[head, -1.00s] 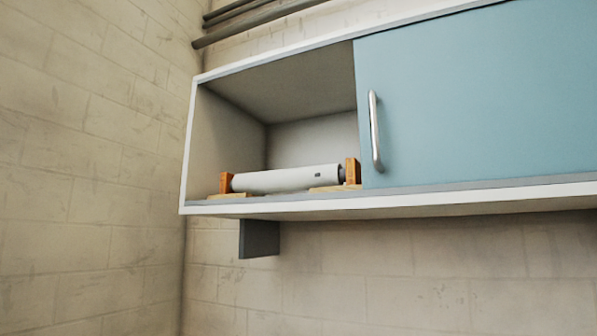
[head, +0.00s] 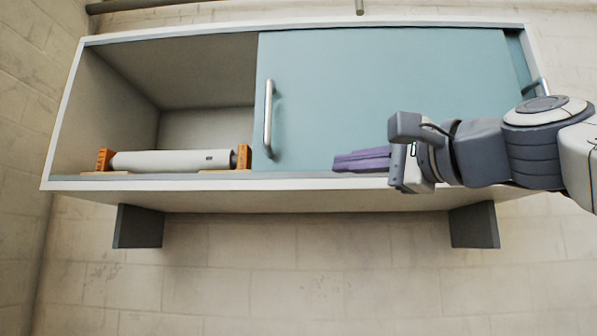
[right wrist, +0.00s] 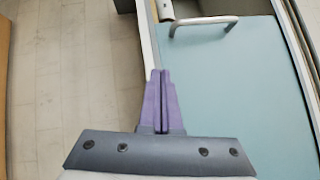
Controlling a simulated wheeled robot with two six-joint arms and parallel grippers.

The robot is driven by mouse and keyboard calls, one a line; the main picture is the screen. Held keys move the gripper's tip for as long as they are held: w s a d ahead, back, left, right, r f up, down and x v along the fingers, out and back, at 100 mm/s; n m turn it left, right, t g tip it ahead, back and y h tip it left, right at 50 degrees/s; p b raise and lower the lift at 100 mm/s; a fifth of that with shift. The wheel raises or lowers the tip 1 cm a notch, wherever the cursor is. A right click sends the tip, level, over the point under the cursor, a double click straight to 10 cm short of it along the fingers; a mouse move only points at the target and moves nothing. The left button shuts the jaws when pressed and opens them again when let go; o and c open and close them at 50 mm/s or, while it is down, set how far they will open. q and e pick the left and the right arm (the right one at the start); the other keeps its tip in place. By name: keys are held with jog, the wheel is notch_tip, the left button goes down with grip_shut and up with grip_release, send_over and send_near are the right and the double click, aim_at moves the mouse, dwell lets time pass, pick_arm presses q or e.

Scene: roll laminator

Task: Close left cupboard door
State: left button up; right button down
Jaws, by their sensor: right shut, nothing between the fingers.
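The left cupboard door (head: 330,90) is a blue sliding panel with a silver bar handle (head: 269,119) near its left edge. It stands slid to the right, so the left part of the cupboard (head: 200,70) is open. My right gripper (head: 336,163), with purple fingers, is shut and empty. It points left, low in front of the door and right of the handle, apart from it. In the right wrist view the handle (right wrist: 203,24) lies ahead of the fingertips (right wrist: 159,74), to their upper right. My left gripper is in neither view.
A pale roll (head: 175,160) rests on wooden end blocks in the open left part. A second handle (head: 535,86) shows at the far right, partly behind my arm. Dark brackets (head: 138,226) hang below the cupboard. The space in front of the open part is clear.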

jog(key=r, duration=0.2)
jog(key=p, duration=0.6)
send_near(272, 151)
jog(key=shift+t, duration=0.3)
jog(key=w, duration=0.4)
jog(key=shift+w+a, duration=0.1)
jog(key=shift+a, duration=0.25)
jog(key=shift+a+r+p, duration=0.2)
jog(key=shift+a+p, duration=0.1)
jog(key=shift+a, duration=0.3)
jog(key=shift+a+r+p, duration=0.15)
jog(key=shift+a+p, duration=0.1)
jog(key=shift+a, duration=0.8)
jog(key=shift+p, duration=0.3)
